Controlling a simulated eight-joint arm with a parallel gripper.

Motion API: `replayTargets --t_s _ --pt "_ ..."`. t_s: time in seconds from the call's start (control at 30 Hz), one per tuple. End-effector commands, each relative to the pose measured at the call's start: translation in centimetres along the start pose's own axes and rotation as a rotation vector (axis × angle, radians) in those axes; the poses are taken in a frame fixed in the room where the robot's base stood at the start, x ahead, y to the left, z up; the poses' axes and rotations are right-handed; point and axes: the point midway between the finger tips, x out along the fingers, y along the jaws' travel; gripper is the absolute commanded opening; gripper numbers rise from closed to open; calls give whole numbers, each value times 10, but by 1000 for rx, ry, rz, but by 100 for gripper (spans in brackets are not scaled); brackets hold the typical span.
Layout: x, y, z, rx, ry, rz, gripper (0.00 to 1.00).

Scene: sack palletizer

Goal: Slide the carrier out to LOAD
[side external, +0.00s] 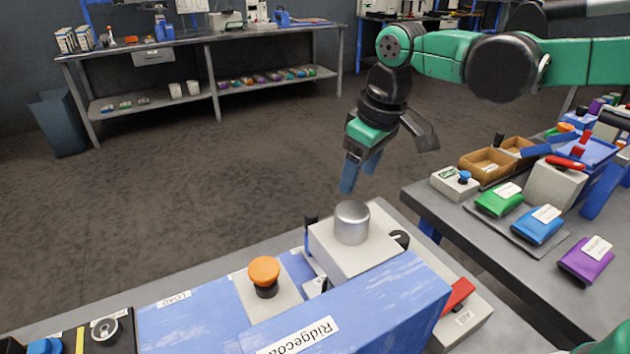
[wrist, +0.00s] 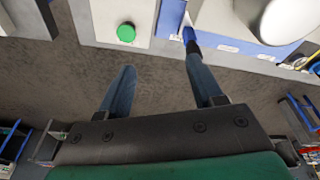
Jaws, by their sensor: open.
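My gripper (side external: 360,181) is open and empty, in the air above and behind the grey block with the metal cylinder (side external: 352,222). In the wrist view my two blue fingers (wrist: 162,85) stand wide apart with only floor between them. An orange knob on a black stem (side external: 264,271) stands on a grey plate (side external: 262,302), which looks like the carrier. It sits on a blue bed (side external: 195,327), right of the LOAD label (side external: 173,299). My gripper is up and to the right of the knob, not touching it. The plate's front is partly hidden by a blue Ridgecoat box.
The large blue Ridgecoat box (side external: 380,310) stands in front. A dark dial panel (side external: 104,331) is at left. A black post (side external: 311,232) rises beside the block. A green button (wrist: 126,32) shows in the wrist view. The right table (side external: 450,208) holds coloured sacks.

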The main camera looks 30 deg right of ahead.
Motion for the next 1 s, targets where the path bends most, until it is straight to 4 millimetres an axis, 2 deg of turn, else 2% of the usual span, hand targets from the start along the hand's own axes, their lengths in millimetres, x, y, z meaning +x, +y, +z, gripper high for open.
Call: replayTargets --t_s 0.1,0.33,0.47,0.8,1.0 --pt "14 -18 -23 -87 -87 -24 60" --pt "36 -41 -43 -192 -196 -51 60" --pt "44 -44 -44 -207 -212 -54 60" --pt "86 -46 -35 -205 -211 -54 60" --pt "95 -46 -32 -205 -210 -54 60"
